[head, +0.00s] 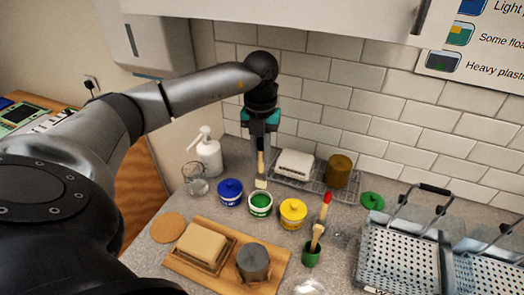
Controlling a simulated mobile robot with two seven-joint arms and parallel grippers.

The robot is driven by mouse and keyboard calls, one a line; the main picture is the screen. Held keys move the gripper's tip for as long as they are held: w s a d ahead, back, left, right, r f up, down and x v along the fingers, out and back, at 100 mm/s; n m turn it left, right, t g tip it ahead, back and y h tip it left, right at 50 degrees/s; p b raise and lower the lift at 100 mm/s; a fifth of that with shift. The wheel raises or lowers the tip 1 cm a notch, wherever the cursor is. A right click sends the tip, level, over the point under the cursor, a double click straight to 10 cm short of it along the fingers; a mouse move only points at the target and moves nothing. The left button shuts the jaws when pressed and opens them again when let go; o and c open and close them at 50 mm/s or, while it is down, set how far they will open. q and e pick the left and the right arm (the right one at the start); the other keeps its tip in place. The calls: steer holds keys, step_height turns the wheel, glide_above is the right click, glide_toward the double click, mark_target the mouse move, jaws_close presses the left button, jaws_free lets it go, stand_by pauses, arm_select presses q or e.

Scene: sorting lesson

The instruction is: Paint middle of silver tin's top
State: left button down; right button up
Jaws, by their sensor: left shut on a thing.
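My left gripper (261,147) points down in the middle of the head view. It is shut on a paintbrush (261,184) with a wooden handle and pale bristles. The bristles hang just over the open pot of green paint (260,206); I cannot tell whether they touch it. The silver tin (254,262) is a grey cylinder standing on the wooden board (211,277) at the front, nearer to me than the green pot. Its top shows plain grey. My right gripper is not in view.
A blue pot (230,192) and a yellow pot (293,213) flank the green one. A green cup (311,256) holds a red-tipped brush (321,224). Behind stands a wire rack (313,184); at right, metal baskets (401,256). A glass (195,180) stands at left.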

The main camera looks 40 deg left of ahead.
mark_target(260, 172)
arm_select(q)
steer(key=shift+s+f+b, duration=0.2)
steer(key=shift+f+b, duration=0.15)
steer(key=shift+f, duration=0.05)
steer(key=shift+f+b, duration=0.3)
steer(key=shift+f, duration=0.05)
step_height(260, 172, down, 3)
steer(key=shift+r+b, duration=0.1)
steer(key=shift+b, duration=1.05)
steer(key=shift+f+b, duration=0.6)
steer(key=shift+f, duration=0.2)
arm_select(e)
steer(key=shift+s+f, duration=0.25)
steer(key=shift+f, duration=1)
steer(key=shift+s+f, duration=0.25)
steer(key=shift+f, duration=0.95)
arm_select(q)
steer(key=shift+f+b, duration=0.35)
steer(key=shift+f, duration=0.15)
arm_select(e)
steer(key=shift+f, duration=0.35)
arm_select(q)
steer(key=shift+f, duration=0.1)
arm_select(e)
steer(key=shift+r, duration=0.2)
